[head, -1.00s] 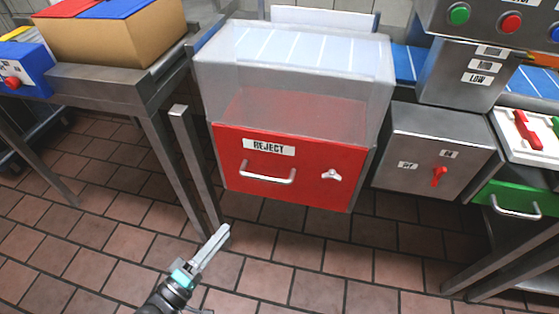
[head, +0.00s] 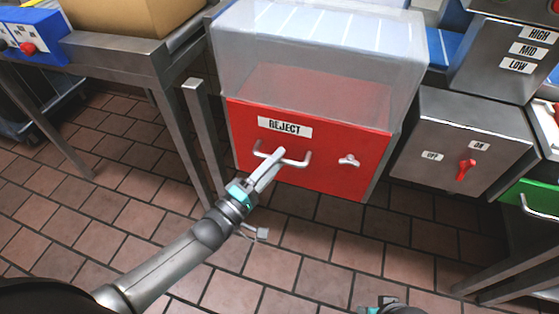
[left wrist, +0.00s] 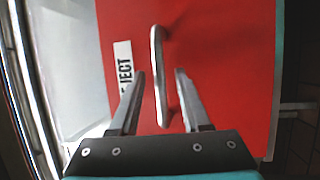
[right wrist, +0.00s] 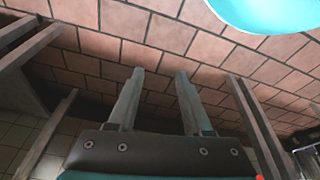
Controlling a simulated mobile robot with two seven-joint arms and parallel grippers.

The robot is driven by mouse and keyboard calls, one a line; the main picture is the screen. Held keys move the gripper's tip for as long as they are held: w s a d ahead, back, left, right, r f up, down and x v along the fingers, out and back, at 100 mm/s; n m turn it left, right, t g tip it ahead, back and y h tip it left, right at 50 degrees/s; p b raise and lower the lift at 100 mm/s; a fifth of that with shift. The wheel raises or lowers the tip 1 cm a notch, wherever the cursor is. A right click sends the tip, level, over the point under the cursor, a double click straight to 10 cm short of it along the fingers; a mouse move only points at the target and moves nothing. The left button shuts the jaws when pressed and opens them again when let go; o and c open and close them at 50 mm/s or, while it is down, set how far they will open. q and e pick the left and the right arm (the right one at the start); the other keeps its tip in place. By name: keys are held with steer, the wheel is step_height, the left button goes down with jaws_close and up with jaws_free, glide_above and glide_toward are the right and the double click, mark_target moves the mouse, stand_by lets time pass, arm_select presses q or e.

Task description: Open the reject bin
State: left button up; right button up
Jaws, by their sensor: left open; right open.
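The front looks closed. My left gripper (head: 270,160) is at the handle's left part. In the left wrist view its open fingers (left wrist: 158,72) point at the red front, with the handle (left wrist: 158,75) between them; I cannot tell whether they touch it. My right gripper shows partly at the bottom edge of the head view (head: 385,305); in the right wrist view its open fingers (right wrist: 160,75) are empty.
A clear box (head: 310,60) sits above the red front. A metal table leg (head: 204,130) stands close on the left. A grey switch box (head: 465,140) with a red switch is on the right. The tiled floor in front is free.

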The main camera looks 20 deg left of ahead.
arm_select(q)
steer(key=shift+w+d+r, duration=0.1)
steer(key=shift+w+d, duration=0.25)
steer(key=shift+w, duration=0.3)
steer(key=shift+c, duration=0.3)
jaws_close()
stand_by(0.7)
